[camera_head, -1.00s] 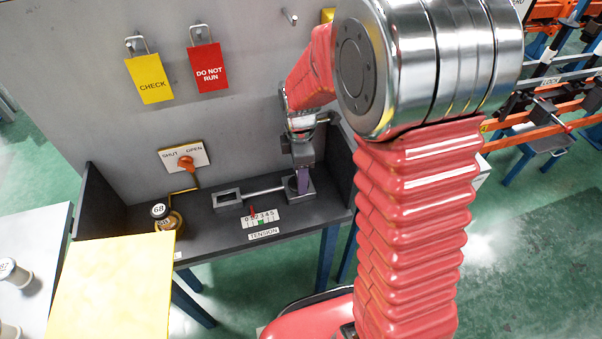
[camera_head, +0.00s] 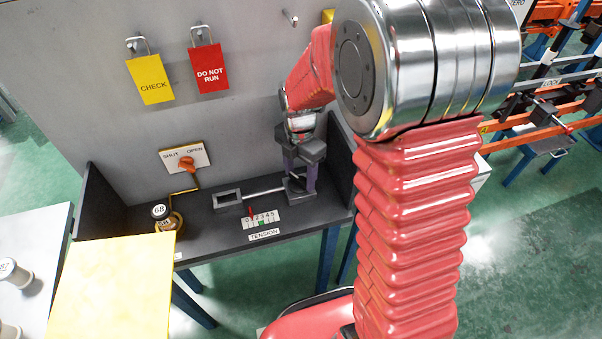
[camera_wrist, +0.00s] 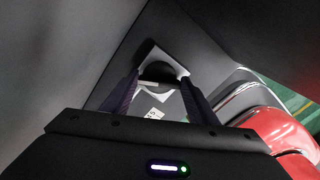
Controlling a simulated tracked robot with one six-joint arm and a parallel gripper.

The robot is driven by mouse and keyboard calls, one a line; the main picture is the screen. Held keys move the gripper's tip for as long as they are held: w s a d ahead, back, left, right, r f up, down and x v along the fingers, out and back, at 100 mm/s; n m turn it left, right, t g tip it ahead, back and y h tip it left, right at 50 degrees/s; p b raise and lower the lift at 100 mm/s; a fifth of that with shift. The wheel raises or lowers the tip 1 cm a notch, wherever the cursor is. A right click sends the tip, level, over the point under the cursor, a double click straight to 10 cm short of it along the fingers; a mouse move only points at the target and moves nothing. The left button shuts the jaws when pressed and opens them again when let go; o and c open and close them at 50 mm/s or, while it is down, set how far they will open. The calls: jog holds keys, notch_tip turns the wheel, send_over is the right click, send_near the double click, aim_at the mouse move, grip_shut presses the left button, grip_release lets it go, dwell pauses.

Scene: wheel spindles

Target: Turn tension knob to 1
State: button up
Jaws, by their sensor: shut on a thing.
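The tension knob (camera_wrist: 158,72) shows in the wrist view as a dark round piece between my two purple fingers. My gripper (camera_wrist: 160,77) is shut on it; in the head view my gripper (camera_head: 301,186) reaches down at the right end of the bench and hides most of the knob. The tension scale (camera_head: 263,219), numbered 0 to 5, lies in front of the rod, with the TENSION label (camera_head: 264,235) below it. A thin red pointer (camera_head: 250,211) stands near the 1. A small green mark is on the scale right of it.
A metal rod (camera_head: 265,191) runs left from the knob's block to a grey frame (camera_head: 228,201). An orange SHUT/OPEN handle (camera_head: 187,163) is on the back panel. The dark side wall (camera_head: 341,165) is close to my gripper's right.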

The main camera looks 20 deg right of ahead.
jog(key=shift+w+d, duration=0.1)
jog(key=o, duration=1)
jog(key=shift+o, duration=0.2)
